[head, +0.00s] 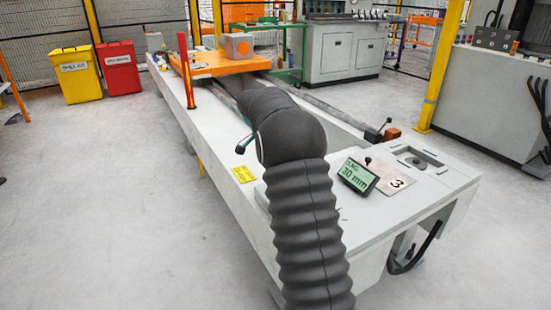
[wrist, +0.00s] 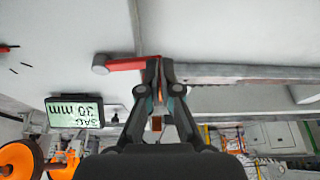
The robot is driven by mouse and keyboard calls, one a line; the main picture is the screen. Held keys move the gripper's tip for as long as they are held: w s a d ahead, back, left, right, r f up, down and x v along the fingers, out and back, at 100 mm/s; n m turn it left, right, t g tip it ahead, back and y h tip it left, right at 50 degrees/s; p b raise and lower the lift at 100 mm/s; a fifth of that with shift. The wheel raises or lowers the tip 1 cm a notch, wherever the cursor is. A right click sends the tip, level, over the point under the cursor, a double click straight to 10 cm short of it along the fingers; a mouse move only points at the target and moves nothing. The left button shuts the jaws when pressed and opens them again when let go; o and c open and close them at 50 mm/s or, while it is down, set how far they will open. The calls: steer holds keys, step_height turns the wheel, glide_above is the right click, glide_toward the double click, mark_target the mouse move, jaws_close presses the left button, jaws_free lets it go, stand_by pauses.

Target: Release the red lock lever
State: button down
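The red lock lever (wrist: 122,64) shows in the wrist view, above the middle. It lies level across the picture, with a round end at the left and its right end at my fingertips. My gripper (wrist: 159,68) has its fingertips close together at that right end, with a thin reddish strip between them, so it looks shut on the lever. In the head view my dark arm sleeve hides the gripper and the red lever.
A display reading 30 mm (head: 358,176) stands on the white gantry bed (head: 430,205); it also shows in the wrist view (wrist: 74,112). An orange carriage (head: 215,64) and a red post (head: 186,70) stand farther back. The floor at left is clear.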

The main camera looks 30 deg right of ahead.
steer(key=shift+d, duration=0.1)
steer(key=a+r, duration=0.8)
steer(key=r, duration=0.1)
steer(key=shift+w+r, duration=0.2)
steer(key=shift+w, duration=0.15)
stand_by(0.3)
